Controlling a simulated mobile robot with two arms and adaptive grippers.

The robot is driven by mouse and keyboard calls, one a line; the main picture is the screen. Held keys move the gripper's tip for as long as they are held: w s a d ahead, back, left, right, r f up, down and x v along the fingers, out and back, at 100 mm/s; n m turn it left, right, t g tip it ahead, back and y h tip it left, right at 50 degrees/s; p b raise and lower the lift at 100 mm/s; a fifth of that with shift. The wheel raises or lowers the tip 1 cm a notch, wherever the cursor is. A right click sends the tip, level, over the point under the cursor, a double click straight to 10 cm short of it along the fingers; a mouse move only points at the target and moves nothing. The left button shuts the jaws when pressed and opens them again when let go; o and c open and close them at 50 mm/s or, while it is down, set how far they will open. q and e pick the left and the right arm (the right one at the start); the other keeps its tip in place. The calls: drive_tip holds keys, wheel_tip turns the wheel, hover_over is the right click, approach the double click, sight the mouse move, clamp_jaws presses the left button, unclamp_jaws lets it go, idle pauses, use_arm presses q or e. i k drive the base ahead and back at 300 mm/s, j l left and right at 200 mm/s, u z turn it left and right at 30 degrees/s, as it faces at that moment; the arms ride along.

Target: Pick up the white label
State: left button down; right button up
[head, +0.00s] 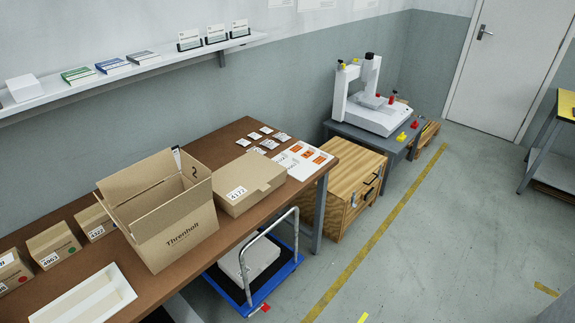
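A white sheet (302,160) with several orange labels and some white area lies flat at the far right end of the brown table (225,135). Several small white pieces (268,143) lie just left of it; I cannot tell whether they are labels or packets. A white label reading 4172 (236,193) is on the closed cardboard box. Which of these is the white label is not clear from this view. Neither of my grippers is in view.
An open carton marked Threnholt (181,235) and a closed box (250,180) stand on the table, with smaller numbered boxes (53,244) and a white tray (88,300) at left. A blue trolley (285,268) stands below. A wooden cabinet (352,180) is beyond the table.

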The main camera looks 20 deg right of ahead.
sight(295, 163)
drive_tip(key=l+u, duration=0.1)
drive_tip(key=u, duration=0.25)
drive_tip(key=i+l+u, duration=0.1)
drive_tip(key=u, duration=0.25)
drive_tip(key=i+l+u, duration=0.1)
drive_tip(key=l+u, duration=0.3)
drive_tip(key=l, duration=0.7)
drive_tip(key=k+l+u, duration=0.1)
drive_tip(key=l+u, duration=0.3)
drive_tip(key=l, duration=0.7)
